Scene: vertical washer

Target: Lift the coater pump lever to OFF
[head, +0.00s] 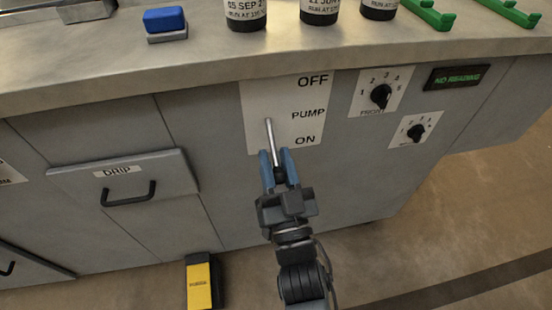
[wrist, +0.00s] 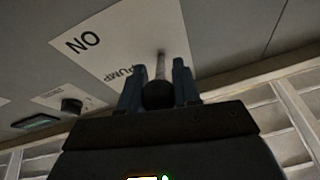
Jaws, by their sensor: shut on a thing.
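The pump lever (head: 271,134) is a thin metal rod with a dark ball end on a white panel (head: 257,98) marked OFF at the top, PUMP in the middle and ON at the bottom. From its pivot the rod slants downward to the ON side. My gripper (head: 280,170) is below and in front of the panel, shut on the lever's ball end. In the wrist view the dark ball of the lever (wrist: 159,92) sits between the two blue fingers (wrist: 158,90), with the rod running to the panel.
Two dials, FRONT (head: 380,95) and a smaller one (head: 416,132), and a NO READING display (head: 454,77) are to the right. The DRIP drawer (head: 124,178) is to the left. Bottles, a blue block (head: 165,20) and green holders (head: 430,14) stand on the counter above. A yellow pedal-like object (head: 199,282) lies below.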

